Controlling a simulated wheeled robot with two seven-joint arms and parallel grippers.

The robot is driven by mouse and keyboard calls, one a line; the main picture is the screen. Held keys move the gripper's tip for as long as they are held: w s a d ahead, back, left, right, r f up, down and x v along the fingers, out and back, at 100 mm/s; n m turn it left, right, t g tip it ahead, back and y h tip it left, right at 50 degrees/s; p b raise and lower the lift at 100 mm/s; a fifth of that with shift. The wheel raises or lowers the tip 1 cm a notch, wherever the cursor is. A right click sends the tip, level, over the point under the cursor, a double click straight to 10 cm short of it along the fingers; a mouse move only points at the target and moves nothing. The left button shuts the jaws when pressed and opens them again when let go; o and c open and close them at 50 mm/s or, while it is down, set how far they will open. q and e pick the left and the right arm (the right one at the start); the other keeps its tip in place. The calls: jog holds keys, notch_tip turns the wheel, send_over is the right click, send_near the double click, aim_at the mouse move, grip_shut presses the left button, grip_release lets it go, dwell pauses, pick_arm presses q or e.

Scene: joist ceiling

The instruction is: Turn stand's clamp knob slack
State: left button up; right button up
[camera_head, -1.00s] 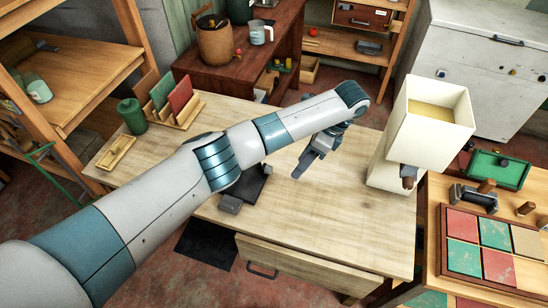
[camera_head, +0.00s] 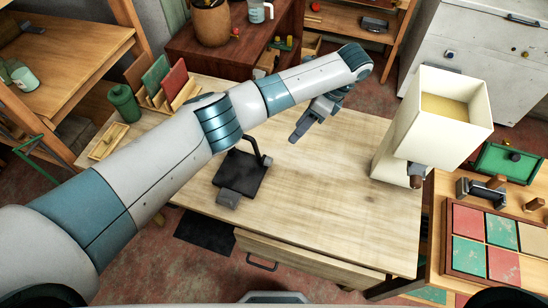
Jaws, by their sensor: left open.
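A black stand (camera_head: 241,173) with a flat plate and a short dark post (camera_head: 266,157) is on the wooden table (camera_head: 330,215). A small grey block (camera_head: 228,198) is at its front edge; I cannot tell whether this is the clamp, and no clamp knob is clearly distinguishable. My left gripper (camera_head: 297,134) hangs from the arm crossing above the table. It is open and empty, to the upper right of the stand and apart from it. My left forearm passes just behind the stand. My right gripper is out of view.
A green canister (camera_head: 124,103) and a rack of panels (camera_head: 165,85) are at the back left. The table's front middle is clear.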

pick_arm(q)
jog(key=f, duration=0.1)
jog(key=b, duration=0.2)
send_near(272, 161)
jog(key=p+x, duration=0.2)
jog(key=x, duration=0.4)
jog(key=shift+s+a+f+p, duration=0.1)
jog(key=shift+a+f+p, duration=0.1)
jog(key=shift+f+p, duration=0.2)
jog(key=shift+x, duration=0.85)
jog(key=c, duration=1.1)
